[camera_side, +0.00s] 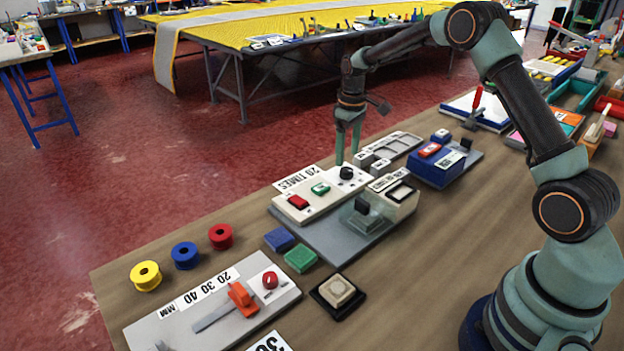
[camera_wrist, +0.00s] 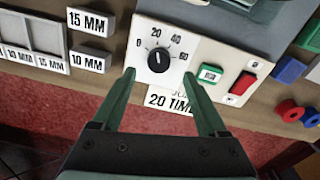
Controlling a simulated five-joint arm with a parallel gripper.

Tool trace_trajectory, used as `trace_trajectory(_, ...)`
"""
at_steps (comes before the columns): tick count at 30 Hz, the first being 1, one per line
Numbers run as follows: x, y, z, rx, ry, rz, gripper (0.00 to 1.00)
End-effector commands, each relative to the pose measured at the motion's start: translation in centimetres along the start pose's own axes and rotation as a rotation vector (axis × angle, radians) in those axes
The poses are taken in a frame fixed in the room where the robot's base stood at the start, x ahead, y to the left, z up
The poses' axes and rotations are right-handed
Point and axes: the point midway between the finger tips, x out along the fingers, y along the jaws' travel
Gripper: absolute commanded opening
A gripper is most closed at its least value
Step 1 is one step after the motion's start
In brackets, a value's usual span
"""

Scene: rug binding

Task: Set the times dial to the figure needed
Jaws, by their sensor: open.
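The times dial (camera_side: 346,173) is a round black knob on a white control box (camera_side: 322,199). In the wrist view the dial (camera_wrist: 159,59) has figures 0, 20, 40 and 60 around it, and its white mark points up, roughly at 20. A card reading "20 TIMES" (camera_side: 298,178) lies beside the box; the wrist view shows this card (camera_wrist: 168,101) partly cut by a finger. My gripper (camera_side: 348,159) is open just above the dial. In the wrist view my gripper's fingertips (camera_wrist: 160,75) are spread either side of the dial, apart from it.
A green button (camera_wrist: 211,73) and a red switch (camera_wrist: 242,84) share the panel. Blocks marked 15 MM (camera_wrist: 89,21) and 10 MM (camera_wrist: 87,62) stand left of it in the wrist view. A clear-guarded machine (camera_side: 372,215) stands close by. Bare bench lies toward my base.

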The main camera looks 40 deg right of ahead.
Motion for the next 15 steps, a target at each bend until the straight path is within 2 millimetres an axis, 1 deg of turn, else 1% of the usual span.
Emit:
trace_trajectory(1, -1.3, 0.0, -0.1, 0.000, 0.005, 0.002, 0.76)
trace_trajectory(6, -4.5, 0.0, -0.1, -0.001, 0.005, 0.002, 0.76)
trace_trajectory(10, -6.2, 0.0, -0.1, -0.002, 0.004, 0.002, 0.76)
trace_trajectory(15, -7.3, -0.1, -0.1, -0.002, 0.002, 0.001, 0.76)
